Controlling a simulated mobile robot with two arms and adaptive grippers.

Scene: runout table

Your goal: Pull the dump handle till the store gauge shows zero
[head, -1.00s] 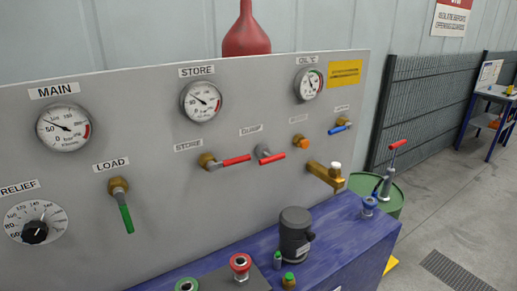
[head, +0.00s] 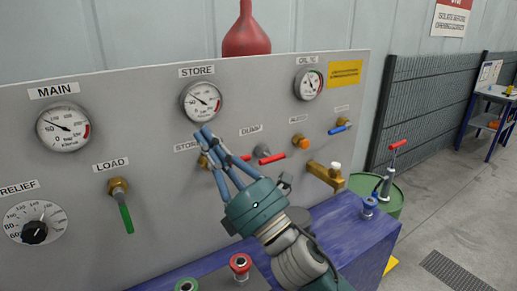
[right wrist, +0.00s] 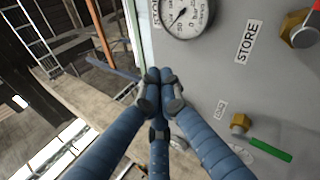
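The store gauge (head: 203,101) is a round white dial with a dark needle pointing to the upper left, off the low end; its exact reading is too small to tell. It also shows, cut off, in the right wrist view (right wrist: 188,14). The dump handle (head: 272,159) is a red lever under the DUMP label, slanting slightly up to the right. My right gripper (head: 203,134) is in front of the panel, just below the store gauge, left of the dump handle and apart from it. Its blue fingertips meet with nothing between them. My left gripper is not in view.
The store valve (head: 203,161) is partly hidden behind my right fingers. A green load handle (head: 126,215), an orange knob (head: 300,141) and a brass spout (head: 325,174) stick out from the panel. A blue bench top (head: 345,225) lies below, with a red button (head: 240,262).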

